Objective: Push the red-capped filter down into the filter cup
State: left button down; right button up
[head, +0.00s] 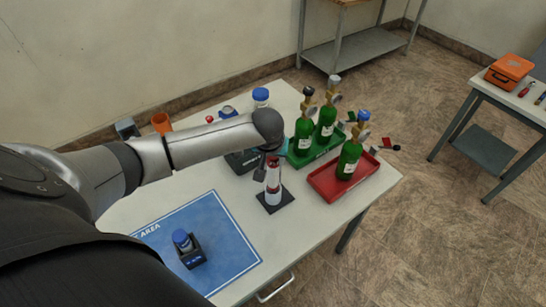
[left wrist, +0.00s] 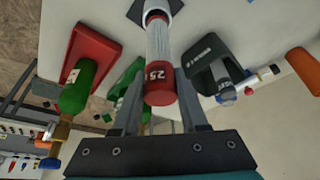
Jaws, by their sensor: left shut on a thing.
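The red-capped filter (left wrist: 160,84) is white and ribbed, and its cap, marked 25, faces the left wrist camera. My left gripper (left wrist: 159,76) is shut on it, with one grey finger on each side. In the head view the filter (head: 273,175) stands roughly upright under my left gripper (head: 270,164). Its lower end meets the filter cup (head: 273,197), which stands on a dark square base (head: 287,200). I cannot tell how deep the filter sits in the cup. My right gripper is not in view.
Green bottles stand in a green tray (head: 296,161) and a red tray (head: 325,189) at the right. A blue mat (head: 225,226) at the front left bears a blue-capped jar (head: 182,239) in a dark holder. A blue-lidded jar (head: 261,96) and an orange cup (head: 161,123) stand behind my arm.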

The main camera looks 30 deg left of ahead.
aim_at(273, 174)
pick_arm(q)
jog(key=shift+f+b, duration=1.75)
jog(key=shift+f, duration=1.85)
jog(key=shift+c, duration=1.8)
grip_release()
jog(key=shift+r, duration=0.1)
jog(key=p+v, duration=0.2)
jog(key=v, duration=1.3)
jog(key=shift+p, duration=0.4)
jog(key=shift+s, duration=0.2)
